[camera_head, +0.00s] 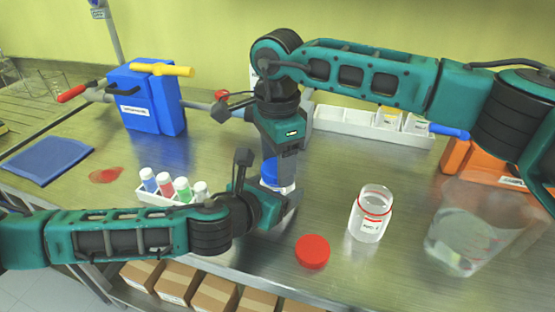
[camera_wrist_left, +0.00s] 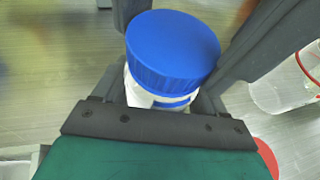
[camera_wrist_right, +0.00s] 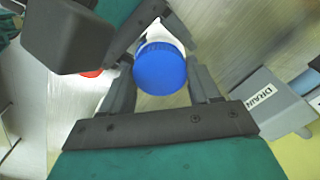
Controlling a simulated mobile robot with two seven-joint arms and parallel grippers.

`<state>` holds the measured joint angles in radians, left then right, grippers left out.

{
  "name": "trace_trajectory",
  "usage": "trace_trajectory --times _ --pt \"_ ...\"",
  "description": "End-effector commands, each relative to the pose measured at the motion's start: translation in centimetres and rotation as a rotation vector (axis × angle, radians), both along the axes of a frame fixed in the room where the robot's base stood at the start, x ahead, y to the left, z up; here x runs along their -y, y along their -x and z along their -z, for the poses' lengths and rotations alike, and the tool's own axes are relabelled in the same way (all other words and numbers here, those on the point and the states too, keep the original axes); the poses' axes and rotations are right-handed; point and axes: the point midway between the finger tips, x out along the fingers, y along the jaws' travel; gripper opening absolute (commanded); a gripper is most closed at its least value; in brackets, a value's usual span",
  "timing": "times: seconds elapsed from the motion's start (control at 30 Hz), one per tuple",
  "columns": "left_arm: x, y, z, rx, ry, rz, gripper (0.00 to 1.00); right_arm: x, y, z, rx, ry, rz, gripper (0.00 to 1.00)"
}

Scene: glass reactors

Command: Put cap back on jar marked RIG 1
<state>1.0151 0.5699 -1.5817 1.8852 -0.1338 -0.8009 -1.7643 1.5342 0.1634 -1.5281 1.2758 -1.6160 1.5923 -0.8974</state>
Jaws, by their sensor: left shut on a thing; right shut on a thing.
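A blue cap (camera_head: 268,171) sits at the mouth of a white-looking jar (camera_head: 287,189); whether it is fully seated I cannot tell. In the left wrist view the blue cap (camera_wrist_left: 172,48) covers the jar top (camera_wrist_left: 140,97), and a blue band shows below it. My left gripper (camera_head: 284,200) is shut on the jar, low on its body. My right gripper (camera_head: 278,163) comes down from above, shut on the cap. The cap (camera_wrist_right: 160,68) shows between its fingers in the right wrist view. No readable label shows on the held jar; the grippers hide much of it.
An open clear jar with a red ring (camera_head: 370,214) stands to the right, near a loose red cap (camera_head: 312,251). A clear beaker (camera_head: 460,240) stands farther right. A vial rack (camera_head: 155,196), a blue box (camera_head: 150,105) and a white bin (camera_head: 345,122) stand around.

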Motion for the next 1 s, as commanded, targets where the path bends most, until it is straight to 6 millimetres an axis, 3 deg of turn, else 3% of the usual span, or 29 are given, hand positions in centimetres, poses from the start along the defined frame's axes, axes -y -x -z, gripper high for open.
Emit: trace_trajectory --times 0.23,0.53,0.57,0.8,1.0 --pt "-0.02 0.01 0.04 -0.001 -0.001 0.0 0.0 0.0 -0.01 -0.01 -0.001 0.0 0.229 0.25" --pt "-0.03 0.01 0.05 -0.001 -0.001 -0.001 0.0 -0.01 -0.02 -0.01 0.0 -0.001 0.25 0.25" --pt "-0.03 0.01 0.05 -0.001 -0.001 -0.001 0.0 -0.01 -0.02 -0.01 0.0 -0.001 0.25 0.63" --pt "-0.06 -0.02 0.05 0.0 -0.001 -0.002 0.0 -0.01 0.02 0.0 -0.002 0.0 0.248 0.86" --pt "-0.17 -0.15 0.05 0.0 -0.002 -0.006 0.0 -0.06 0.14 0.02 -0.005 0.0 0.246 0.87"
